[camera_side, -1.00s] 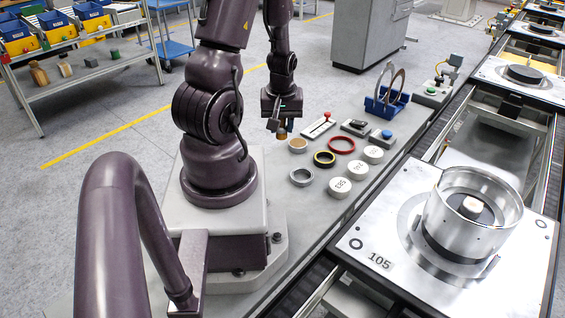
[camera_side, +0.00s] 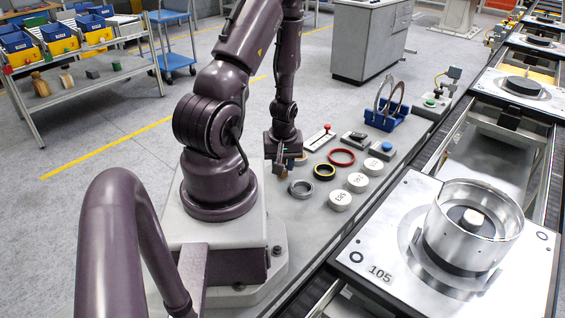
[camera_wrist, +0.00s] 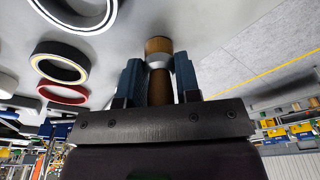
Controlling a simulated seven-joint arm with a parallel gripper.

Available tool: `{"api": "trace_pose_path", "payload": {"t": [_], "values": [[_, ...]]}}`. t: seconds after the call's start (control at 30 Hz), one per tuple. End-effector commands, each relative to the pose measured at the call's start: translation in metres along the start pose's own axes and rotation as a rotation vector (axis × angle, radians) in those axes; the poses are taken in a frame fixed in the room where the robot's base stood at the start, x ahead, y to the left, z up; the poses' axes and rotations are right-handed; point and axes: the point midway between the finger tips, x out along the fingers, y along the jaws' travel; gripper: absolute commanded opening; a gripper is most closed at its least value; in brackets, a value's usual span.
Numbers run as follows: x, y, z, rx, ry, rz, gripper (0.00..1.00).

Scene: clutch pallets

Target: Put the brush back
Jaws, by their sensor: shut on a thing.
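The brush has a brown handle, a pale metal collar and a tan end, clearest in the wrist view (camera_wrist: 158,46). My gripper (camera_wrist: 160,88) is shut on its brown handle, with a blue finger on each side. In the side view my gripper (camera_side: 287,164) is low over the left edge of the bench, beside the rings. There only a small brownish bit of the brush (camera_side: 283,174) shows below the fingers. I cannot tell whether the brush touches the bench. A small tan ring seen there earlier is now hidden behind my gripper.
Close by on the bench lie a grey ring (camera_side: 300,188), a black-and-yellow ring (camera_side: 324,172), a red ring (camera_side: 342,157) and several white discs (camera_side: 340,200). A red-knobbed lever (camera_side: 321,136) stands behind. A pallet with a metal housing (camera_side: 475,225) is at right.

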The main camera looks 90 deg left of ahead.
Motion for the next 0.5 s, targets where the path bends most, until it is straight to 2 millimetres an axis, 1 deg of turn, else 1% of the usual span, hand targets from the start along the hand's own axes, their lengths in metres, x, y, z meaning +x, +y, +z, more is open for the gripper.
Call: {"api": "trace_pose_path", "payload": {"t": [0.2,0.23,0.33,0.5], "values": [[0.0026,0.0,0.0006,0.0,-0.001,-0.001,0.07],[0.003,0.0,0.0007,0.0,-0.001,-0.001,0.33],[0.0025,0.0001,0.0005,0.0,0.0,0.0,0.56],[0.0024,0.0001,0.0004,0.0,0.0,0.0,0.56]]}}
